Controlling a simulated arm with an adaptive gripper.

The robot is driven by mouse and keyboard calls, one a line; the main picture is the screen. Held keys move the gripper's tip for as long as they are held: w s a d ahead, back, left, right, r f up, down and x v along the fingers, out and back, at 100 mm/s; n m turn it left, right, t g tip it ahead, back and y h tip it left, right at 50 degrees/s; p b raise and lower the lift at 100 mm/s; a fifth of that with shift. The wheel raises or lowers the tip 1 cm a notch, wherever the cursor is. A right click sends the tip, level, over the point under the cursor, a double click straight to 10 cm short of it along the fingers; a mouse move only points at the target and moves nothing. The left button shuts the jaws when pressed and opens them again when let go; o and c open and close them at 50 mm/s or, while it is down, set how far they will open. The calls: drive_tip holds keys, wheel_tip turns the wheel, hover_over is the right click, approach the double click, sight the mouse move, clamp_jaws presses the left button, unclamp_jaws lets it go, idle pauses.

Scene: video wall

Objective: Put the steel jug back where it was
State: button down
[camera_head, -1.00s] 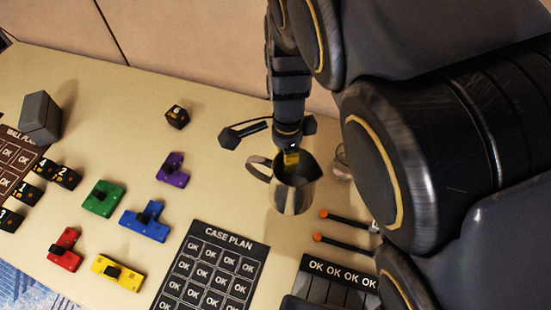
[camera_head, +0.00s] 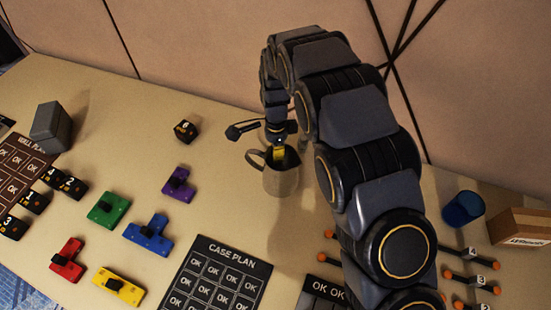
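The steel jug (camera_head: 281,182) is upright in the middle of the view, with its handle on the left and its open mouth up. My gripper (camera_head: 278,153) comes down from above at its mouth, with a yellow part at the near rim. The jug has moved together with it, so my gripper appears shut on the jug's wall; the fingertips are largely hidden. I cannot tell whether the jug's base touches the table.
A CASE PLAN board (camera_head: 218,275) lies in front, with coloured blocks such as the blue one (camera_head: 147,232) to its left. A numbered black cube (camera_head: 185,130) stands behind. A blue cup (camera_head: 462,209) and a cardboard box (camera_head: 519,228) are right of my arm.

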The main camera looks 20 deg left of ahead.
drive_tip(key=shift+w+a+f, duration=0.1)
drive_tip(key=shift+w+f, duration=0.05)
drive_tip(key=shift+f, duration=0.55)
drive_tip(key=shift+w+a+f, duration=0.1)
drive_tip(key=shift+w+f, duration=0.05)
drive_tip(key=shift+f, duration=0.6)
drive_tip(key=shift+w+a+f, duration=0.1)
drive_tip(key=shift+w+f, duration=0.05)
drive_tip(key=shift+f, duration=0.55)
drive_tip(key=shift+f, duration=0.1)
drive_tip(key=c, duration=1.2)
unclamp_jaws()
drive_tip(key=shift+o, duration=0.2)
wheel_tip(320, 180, up, 12)
drive_tip(key=shift+w+a, duration=0.25)
drive_tip(key=shift+w, duration=0.15)
